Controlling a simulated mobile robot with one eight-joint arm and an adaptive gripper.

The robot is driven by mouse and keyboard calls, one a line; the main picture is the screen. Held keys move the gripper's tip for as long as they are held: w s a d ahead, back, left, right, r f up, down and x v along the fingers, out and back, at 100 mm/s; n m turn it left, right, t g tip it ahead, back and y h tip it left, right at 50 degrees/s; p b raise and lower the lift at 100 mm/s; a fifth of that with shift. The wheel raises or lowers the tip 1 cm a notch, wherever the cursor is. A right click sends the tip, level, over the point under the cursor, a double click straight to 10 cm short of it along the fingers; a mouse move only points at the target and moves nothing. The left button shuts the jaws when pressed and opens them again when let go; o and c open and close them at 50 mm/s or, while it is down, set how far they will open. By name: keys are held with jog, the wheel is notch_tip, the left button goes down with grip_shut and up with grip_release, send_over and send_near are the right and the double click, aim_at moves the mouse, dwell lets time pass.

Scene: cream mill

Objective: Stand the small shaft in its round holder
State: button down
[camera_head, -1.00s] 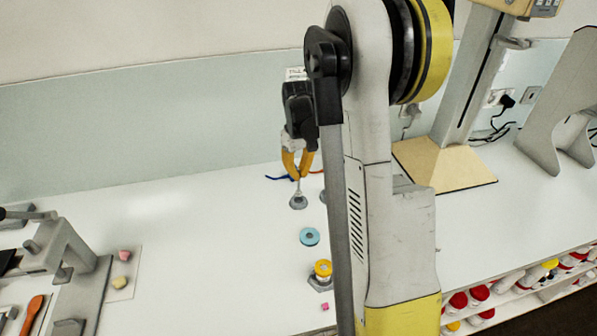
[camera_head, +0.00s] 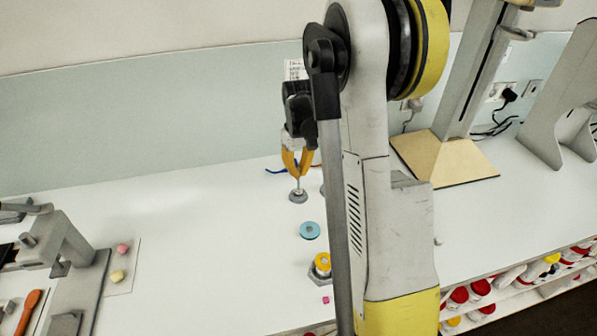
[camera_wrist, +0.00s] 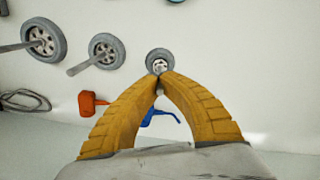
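The small shaft (camera_head: 298,184) is a thin, upright, silvery piece below my gripper (camera_head: 298,176). My gripper's yellow fingers come together at its top, and their tips nearly touch in the wrist view (camera_wrist: 163,76). The small round holder (camera_head: 298,197) is a grey disc on the white bench, directly under the shaft; it also shows in the wrist view (camera_wrist: 158,54), just beyond the fingertips. The shaft's lower end meets the holder's middle in the picture. How deep it sits is hidden.
Two larger grey holders with shafts, one medium (camera_wrist: 115,42) and one large (camera_wrist: 57,35), stand in a row beside the small one. A blue ring (camera_head: 310,230) and a yellow-topped piece (camera_head: 322,261) lie nearer. My arm hides bench to the right.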

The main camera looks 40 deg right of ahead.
jog(key=shift+f+b, duration=0.7)
jog(key=shift+f, duration=0.3)
jog(key=c, duration=2.1)
grip_release()
jog(key=shift+c, duration=0.2)
jog(key=o, duration=1.2)
jog(key=shift+r+p, duration=2.25)
jog(key=shift+r, duration=1.3)
